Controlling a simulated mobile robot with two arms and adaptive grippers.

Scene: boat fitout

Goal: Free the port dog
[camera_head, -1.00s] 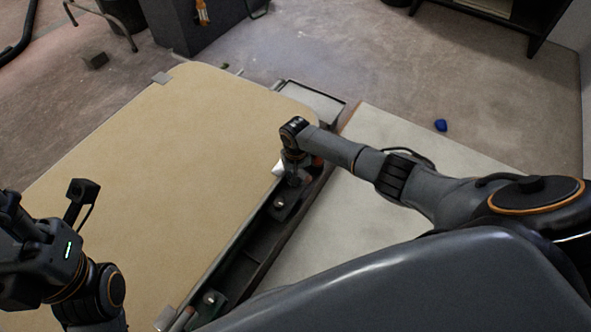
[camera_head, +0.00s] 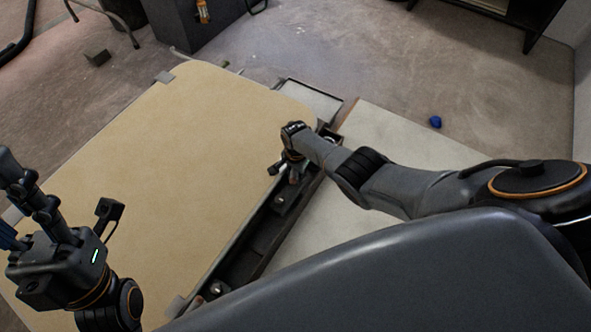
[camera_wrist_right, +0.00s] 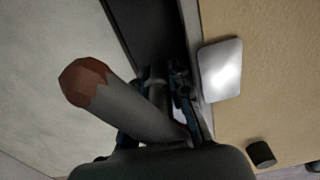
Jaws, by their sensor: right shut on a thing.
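A grey lever with a faceted red-brown end (camera_wrist_right: 85,82), which looks like the dog's handle, points up and left in the wrist view. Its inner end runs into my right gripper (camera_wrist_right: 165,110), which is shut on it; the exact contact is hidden. In the head view my right gripper (camera_head: 287,166) is over the dark channel along the tan panel's (camera_head: 190,150) right edge and hides most of the lever there. My left gripper (camera_head: 25,190) is raised over the panel's left side, away from the dogs; its finger gap is unclear.
A bright metal plate (camera_wrist_right: 221,70) sits on the panel's edge beside my right gripper. The dark channel (camera_head: 262,235) holds round-headed fittings (camera_head: 279,201). A pale board (camera_head: 390,135) lies to the right. A blue object (camera_head: 435,122) is on the floor.

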